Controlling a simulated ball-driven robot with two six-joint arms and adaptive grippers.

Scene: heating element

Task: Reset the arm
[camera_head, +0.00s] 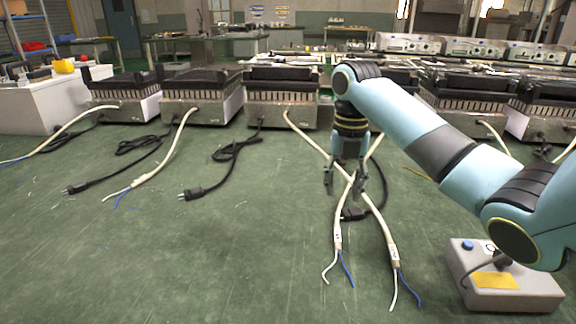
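My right arm (430,140) is light blue with dark bands and reaches in from the right edge over the green table. A black plug (353,213) lies just beside the right finger. My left gripper is not in the view.
Several heating elements (281,116) stand in a row at the back, with black tops, white cables and black plug cords (193,193) trailing forward. A grey box (513,300) with a blue button and yellow label sits at the lower right. The front left of the green table (190,265) is clear.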

